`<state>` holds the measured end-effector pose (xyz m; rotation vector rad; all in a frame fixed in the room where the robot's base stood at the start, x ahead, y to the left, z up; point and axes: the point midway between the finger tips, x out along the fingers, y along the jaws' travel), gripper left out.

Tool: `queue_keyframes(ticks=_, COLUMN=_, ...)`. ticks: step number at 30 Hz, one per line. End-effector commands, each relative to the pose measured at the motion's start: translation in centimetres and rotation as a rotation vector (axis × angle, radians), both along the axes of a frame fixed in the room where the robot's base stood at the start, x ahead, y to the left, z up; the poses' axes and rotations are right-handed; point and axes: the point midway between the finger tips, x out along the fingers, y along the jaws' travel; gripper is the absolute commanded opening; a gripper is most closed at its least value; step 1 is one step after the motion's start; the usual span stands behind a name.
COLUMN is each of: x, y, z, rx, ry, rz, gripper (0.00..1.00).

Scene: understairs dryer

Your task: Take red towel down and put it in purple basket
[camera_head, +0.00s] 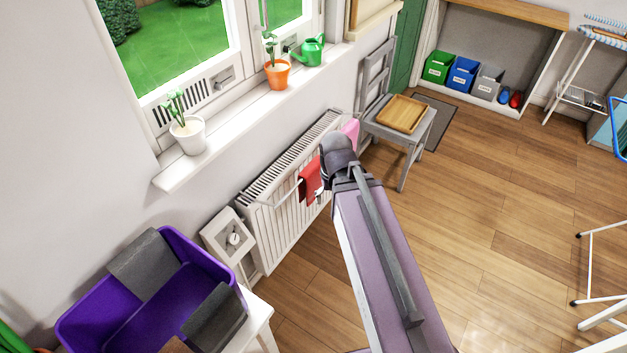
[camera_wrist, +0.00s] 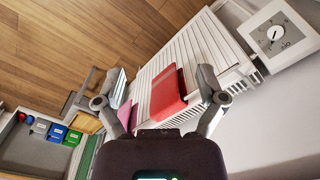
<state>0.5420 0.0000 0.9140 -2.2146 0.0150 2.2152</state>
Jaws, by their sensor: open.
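The red towel (camera_head: 310,179) hangs on a rail at the front of the white radiator under the window. In the wrist view the red towel (camera_wrist: 168,96) lies between the lines of my two fingers, with space on both sides. My gripper (camera_wrist: 163,78) is open and empty, facing the radiator. In the head view my arm hides most of the gripper. The purple basket (camera_head: 152,308) stands at the lower left on a white stool (camera_head: 262,312). Grey pieces (camera_head: 143,262) lie over two of its sides.
A pink cloth (camera_head: 350,131) hangs farther along the radiator (camera_head: 283,225). A white box with a dial (camera_head: 232,238) stands between radiator and basket. Potted plants line the windowsill (camera_head: 222,143). A grey chair (camera_head: 412,135) holds a wooden tray (camera_head: 401,113). The floor at right is mostly clear.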

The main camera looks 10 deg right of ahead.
Motion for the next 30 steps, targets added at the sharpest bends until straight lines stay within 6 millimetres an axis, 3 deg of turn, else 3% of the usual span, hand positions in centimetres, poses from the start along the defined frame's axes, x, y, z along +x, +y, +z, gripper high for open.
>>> queue_keyframes(ticks=8, x=5.9, y=0.7, z=-0.7, rx=0.0, ry=0.0, rz=-0.144, gripper=1.0)
queue_keyframes(ticks=21, x=21.3, y=1.0, z=-2.2, rx=0.0, ry=0.0, rz=-0.608, gripper=1.0)
queue_keyframes(ticks=25, x=24.1, y=1.0, z=-2.4, rx=0.0, ry=0.0, rz=-0.704, gripper=1.0)
queue_keyframes(ticks=30, x=25.6, y=1.1, z=-2.5, rx=0.0, ry=0.0, rz=-0.766, gripper=1.0)
